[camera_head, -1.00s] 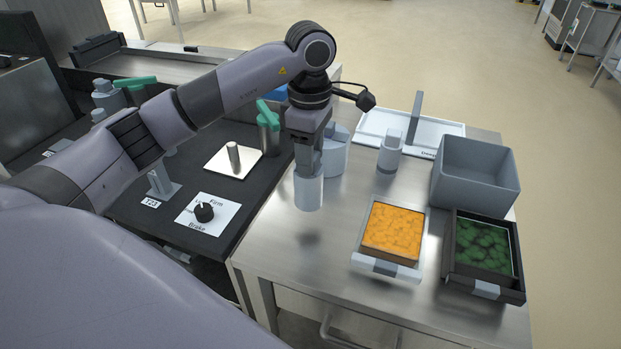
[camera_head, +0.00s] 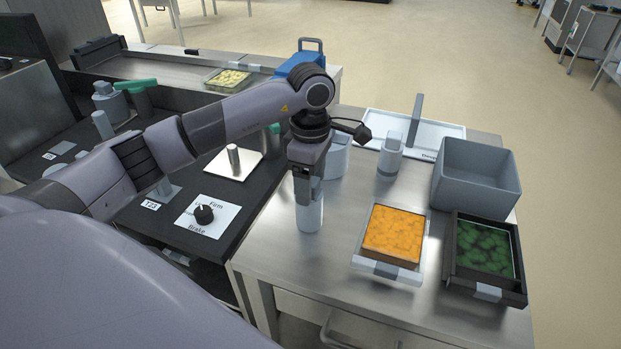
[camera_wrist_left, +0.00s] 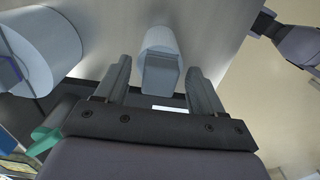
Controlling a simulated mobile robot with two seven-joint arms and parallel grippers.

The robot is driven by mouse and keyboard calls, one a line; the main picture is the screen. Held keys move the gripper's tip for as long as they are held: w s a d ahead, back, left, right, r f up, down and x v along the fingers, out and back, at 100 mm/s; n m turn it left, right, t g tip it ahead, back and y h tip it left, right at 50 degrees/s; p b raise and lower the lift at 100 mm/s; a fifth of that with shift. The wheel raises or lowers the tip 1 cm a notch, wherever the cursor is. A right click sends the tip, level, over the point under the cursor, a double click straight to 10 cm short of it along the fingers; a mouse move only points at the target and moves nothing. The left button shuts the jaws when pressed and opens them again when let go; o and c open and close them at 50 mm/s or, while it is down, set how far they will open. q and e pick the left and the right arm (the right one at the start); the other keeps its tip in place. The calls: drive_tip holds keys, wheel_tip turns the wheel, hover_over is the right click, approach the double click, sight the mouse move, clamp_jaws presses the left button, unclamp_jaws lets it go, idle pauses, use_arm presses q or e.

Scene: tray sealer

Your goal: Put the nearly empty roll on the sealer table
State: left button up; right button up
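A slim whitish roll (camera_head: 309,216) stands upright on the steel table (camera_head: 275,245), left of the orange-filled tray. It also shows in the left wrist view (camera_wrist_left: 162,50), with a grey block at its near end. My left gripper (camera_head: 306,186) is right above it, pointing down. In the left wrist view the left gripper's fingers (camera_wrist_left: 158,88) are apart, one on each side of the roll's top end, with gaps visible. A wider roll (camera_head: 337,160) stands just behind, partly hidden by the gripper; it also shows in the left wrist view (camera_wrist_left: 35,52). My right gripper is not seen.
An orange-filled tray (camera_head: 365,264), a dark tray with green contents (camera_head: 516,289) and a grey bin (camera_head: 478,188) stand to the right. A small grey-white dispenser-like object (camera_head: 390,158) stands behind. A dark panel with a dial (camera_head: 204,214) and a steel plate with a peg (camera_head: 219,167) lie left.

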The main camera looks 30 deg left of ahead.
use_arm(q)
drive_tip(key=shift+r, duration=0.25)
wheel_tip(320, 180, up, 12)
drive_tip(key=shift+p, duration=0.4)
drive_tip(key=shift+f, duration=0.1)
idle(0.4)
